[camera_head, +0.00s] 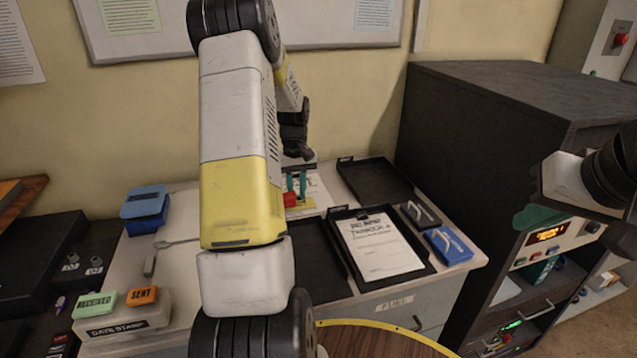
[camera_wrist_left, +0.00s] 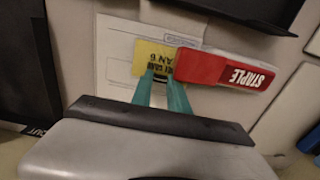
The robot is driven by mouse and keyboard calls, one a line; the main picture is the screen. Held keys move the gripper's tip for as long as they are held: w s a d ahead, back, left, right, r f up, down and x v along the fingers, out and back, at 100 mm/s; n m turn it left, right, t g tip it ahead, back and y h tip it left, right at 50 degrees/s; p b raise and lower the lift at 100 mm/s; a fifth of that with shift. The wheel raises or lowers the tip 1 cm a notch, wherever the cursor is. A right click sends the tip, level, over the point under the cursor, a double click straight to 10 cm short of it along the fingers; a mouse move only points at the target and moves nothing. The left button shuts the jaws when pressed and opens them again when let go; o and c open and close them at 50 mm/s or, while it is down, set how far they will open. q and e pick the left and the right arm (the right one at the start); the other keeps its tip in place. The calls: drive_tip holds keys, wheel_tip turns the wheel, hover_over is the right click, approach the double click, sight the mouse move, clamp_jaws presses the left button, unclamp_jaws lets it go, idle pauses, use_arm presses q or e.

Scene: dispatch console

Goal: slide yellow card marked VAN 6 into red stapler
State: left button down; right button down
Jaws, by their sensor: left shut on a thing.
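The yellow card marked VAN 6 (camera_wrist_left: 152,56) lies over a white printed sheet in the left wrist view, its lettering upside down. My left gripper (camera_head: 296,184) is shut on the card; its teal fingertips (camera_wrist_left: 161,78) meet at the card's edge. The red stapler (camera_wrist_left: 228,70), marked STAPLE, lies just right of the card there. Its left end meets or overlaps the card's right edge; I cannot tell whether the card is between its jaws. In the head view the red stapler (camera_head: 290,199) is partly hidden by my left arm. My right gripper (camera_head: 535,216) is at the right, before the dark cabinet; its jaws are unclear.
A tray with a clipboard (camera_head: 376,246), a blue stapler-like object (camera_head: 448,246) and an empty black tray (camera_head: 375,181) are to the right on the desk. A blue box (camera_head: 146,208) and date-stamp stand (camera_head: 125,325) are left. The dark cabinet (camera_head: 480,125) rises at right.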

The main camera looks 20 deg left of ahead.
use_arm(q)
drive_tip(key=shift+s+a, duration=0.15)
drive_tip(key=shift+a, duration=0.05)
idle(0.6)
drive_tip(key=c, duration=1.2)
unclamp_jaws()
drive_tip(key=shift+o, duration=0.3)
drive_tip(key=o, duration=0.5)
drive_tip(key=shift+r, duration=3.45)
drive_tip(key=shift+d+r, duration=0.1)
